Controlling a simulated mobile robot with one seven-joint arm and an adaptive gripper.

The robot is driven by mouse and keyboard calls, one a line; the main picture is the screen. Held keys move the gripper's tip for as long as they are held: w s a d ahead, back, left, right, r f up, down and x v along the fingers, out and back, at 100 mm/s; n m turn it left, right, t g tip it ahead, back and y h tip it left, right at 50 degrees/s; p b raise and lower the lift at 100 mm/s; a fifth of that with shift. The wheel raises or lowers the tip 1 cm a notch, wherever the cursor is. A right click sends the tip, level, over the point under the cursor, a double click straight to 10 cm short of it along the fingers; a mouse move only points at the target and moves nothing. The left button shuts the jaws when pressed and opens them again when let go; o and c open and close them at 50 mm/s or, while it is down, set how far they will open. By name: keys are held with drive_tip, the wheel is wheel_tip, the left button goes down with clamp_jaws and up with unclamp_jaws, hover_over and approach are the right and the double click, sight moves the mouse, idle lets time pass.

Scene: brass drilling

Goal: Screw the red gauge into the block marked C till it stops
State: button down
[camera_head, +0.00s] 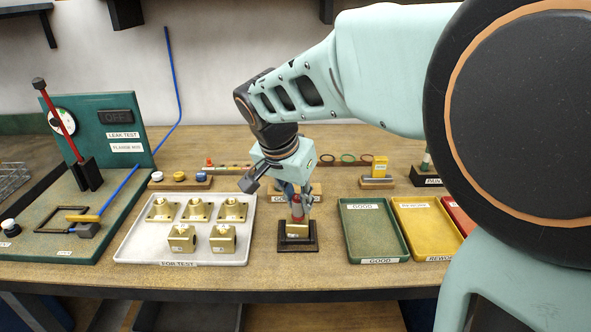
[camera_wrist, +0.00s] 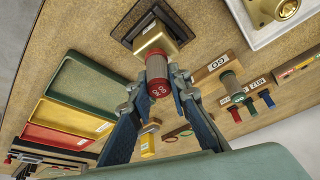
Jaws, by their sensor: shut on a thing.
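The red gauge (camera_wrist: 159,84) has a red collar with white lettering and a grey shank. My gripper (camera_wrist: 158,97) is shut on it, one finger on each side. In the head view the gauge (camera_head: 297,211) stands upright between my fingers, directly above a brass block (camera_head: 297,232). The block sits in a dark square fixture (camera_head: 297,246); it also shows in the wrist view (camera_wrist: 153,39). The gauge's lower end meets the top of the block, and its thread is hidden. The block's letter cannot be read.
A white tray (camera_head: 128,243) left of the fixture holds several brass blocks. Green (camera_head: 372,237) and yellow (camera_head: 425,232) trays stand to the right. Gauge holders stand behind the fixture, and a green leak-test station (camera_head: 120,160) is at far left.

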drive_tip(key=shift+f, duration=0.1)
drive_tip(key=c, duration=1.7)
unclamp_jaws()
drive_tip(key=shift+c, duration=0.2)
drive_tip(key=shift+o, duration=0.7)
drive_tip(key=shift+o, duration=1.4)
drive_tip(key=shift+r+p, duration=2.4)
drive_tip(key=shift+r, duration=1.25)
drive_tip(key=shift+a, duration=0.1)
